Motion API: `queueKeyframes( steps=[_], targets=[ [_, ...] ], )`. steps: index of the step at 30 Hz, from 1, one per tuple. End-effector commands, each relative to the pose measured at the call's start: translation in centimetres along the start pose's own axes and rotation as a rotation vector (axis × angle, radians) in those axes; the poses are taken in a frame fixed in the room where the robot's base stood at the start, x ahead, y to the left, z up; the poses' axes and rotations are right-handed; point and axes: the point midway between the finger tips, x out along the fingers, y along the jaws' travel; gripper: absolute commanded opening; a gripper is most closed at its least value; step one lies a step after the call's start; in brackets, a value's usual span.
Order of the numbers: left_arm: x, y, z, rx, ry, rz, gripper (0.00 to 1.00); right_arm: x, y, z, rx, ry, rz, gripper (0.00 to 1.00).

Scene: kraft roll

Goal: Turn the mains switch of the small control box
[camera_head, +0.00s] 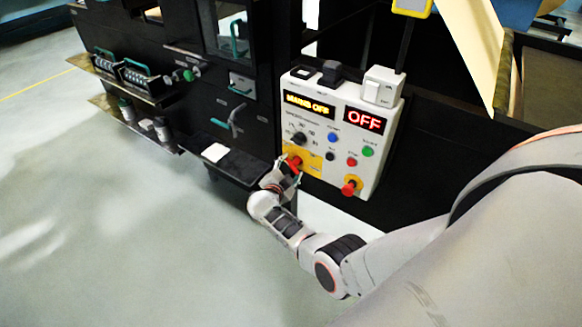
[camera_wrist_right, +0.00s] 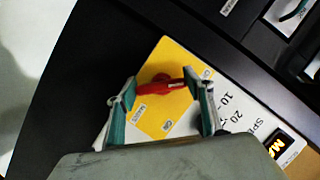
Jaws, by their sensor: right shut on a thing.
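The small control box (camera_head: 340,130) is a white panel on the dark machine. Its amber display (camera_head: 309,105) reads MAINS OFF, and a red display (camera_head: 364,120) reads OFF. The red mains switch (camera_head: 294,161) sits on a yellow plate (camera_head: 311,160) at the panel's lower left. My right gripper (camera_head: 290,168) is at this switch, its fingers partly hiding it. In the right wrist view the gripper (camera_wrist_right: 163,88) has one finger at each end of the red handle (camera_wrist_right: 154,87), shut on it. The handle lies across the yellow plate (camera_wrist_right: 181,103). My left gripper is out of view.
A red emergency stop (camera_head: 350,187) sits at the panel's lower right. A black knob (camera_head: 299,138) and several coloured buttons are above the switch. A dark shelf (camera_head: 238,167) juts out left of the gripper. Open grey floor (camera_head: 130,230) lies in front.

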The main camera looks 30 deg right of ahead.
Motion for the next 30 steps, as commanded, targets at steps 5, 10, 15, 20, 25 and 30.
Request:
queueKeyframes(
  steps=[5, 10, 15, 20, 25, 30],
  targets=[
    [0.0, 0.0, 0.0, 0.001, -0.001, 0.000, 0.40, -0.1, 0.2, 0.2, -0.005, -0.002, 0.002, 0.31],
    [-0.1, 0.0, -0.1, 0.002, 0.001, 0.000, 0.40, -0.1, 0.2, 0.1, -0.006, -0.002, 0.002, 0.55],
    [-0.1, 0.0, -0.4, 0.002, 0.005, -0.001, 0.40, 0.0, 0.1, 0.1, -0.004, -0.001, 0.001, 0.69],
    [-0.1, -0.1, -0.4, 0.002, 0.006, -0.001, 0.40, 0.0, 0.1, 0.0, -0.003, 0.000, 0.001, 0.69],
    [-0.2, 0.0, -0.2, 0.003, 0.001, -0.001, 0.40, -0.3, 0.1, 0.1, -0.001, -0.001, 0.000, 0.69],
    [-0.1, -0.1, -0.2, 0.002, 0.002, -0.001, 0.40, -1.8, 0.1, 0.2, 0.001, -0.003, 0.000, 0.69]
  ],
)
